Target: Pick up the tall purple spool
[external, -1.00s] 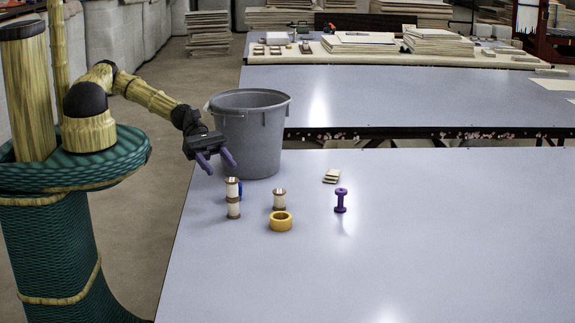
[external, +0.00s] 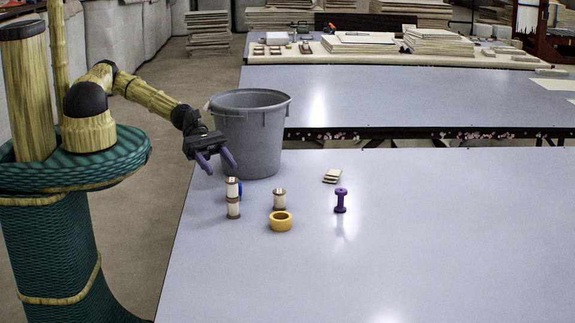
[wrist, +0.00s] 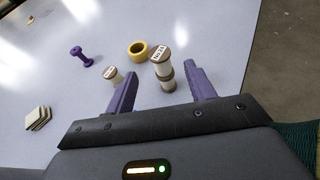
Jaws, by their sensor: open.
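The tall purple spool (external: 340,201) stands upright on the grey table, to the right of the other small items in the external view. In the wrist view the purple spool (wrist: 80,55) shows at the upper left, well outside my fingers. My gripper (external: 217,162) is in the air over the table's left edge, beside the grey bin. Its two purple fingers (wrist: 160,85) are apart with nothing between them, and the spool is some way off, apart from them.
A stack of white spools (external: 233,198) stands nearest my gripper, partly hiding something blue. A shorter white spool (external: 279,199), a yellow ring (external: 281,222) and some flat beige pieces (external: 332,176) lie around. A grey bin (external: 250,135) stands behind. The table's right side is clear.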

